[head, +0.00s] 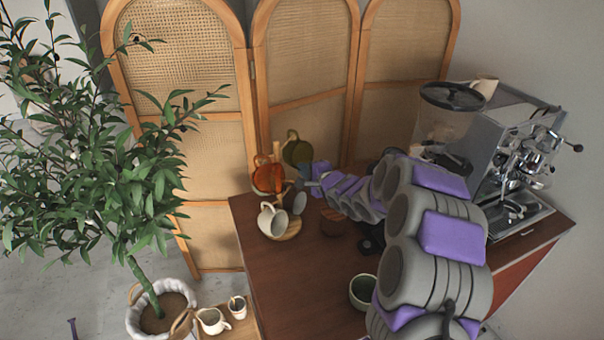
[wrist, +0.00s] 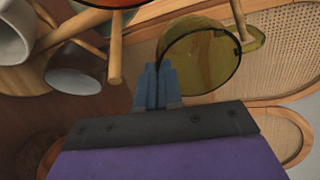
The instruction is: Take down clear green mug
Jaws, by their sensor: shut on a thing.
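The clear green mug (head: 298,151) hangs high at the back of the wooden mug tree (head: 277,150). In the wrist view the mug (wrist: 205,62) is see-through yellow-green, its round end towards me and its handle at the upper right. A wooden peg of the tree passes close by the handle; I cannot tell whether it still bears the mug. My gripper (head: 311,174) reaches in from the right. In the wrist view its blue-grey fingers (wrist: 156,72) are shut on the near left edge of the green mug.
Beside it on the tree are an orange mug (head: 268,177), a white mug (head: 270,220) and a dark mug with a pale inside (head: 299,203). A dark green cup (head: 362,291) stands on the table (head: 290,285). The espresso machine (head: 515,130) is at right, a cane screen (head: 300,55) behind.

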